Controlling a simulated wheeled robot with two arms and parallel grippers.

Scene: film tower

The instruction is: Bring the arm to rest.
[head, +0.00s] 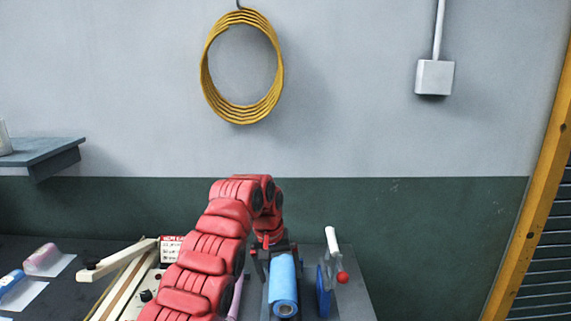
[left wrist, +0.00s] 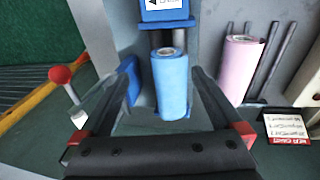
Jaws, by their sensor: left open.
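My left arm (head: 205,260), red and padded, comes up from the bottom in the head view and bends down over the bench equipment. My left gripper (head: 271,249) is at its end, just behind a blue film roll (head: 283,285). In the left wrist view the left gripper (left wrist: 163,82) is open, its two fingers spread to either side of the blue roll (left wrist: 171,90). No object is seen clamped between the fingers; I cannot tell how far the roll is from them. My right gripper is not in view.
A white handle with a red knob (head: 342,277) and a blue disc (head: 323,290) stand right of the roll. A pink roll (left wrist: 240,68) and a printed card (left wrist: 286,126) are beside it. A yellow coil (head: 241,110) hangs on the wall; the space before the wall is clear.

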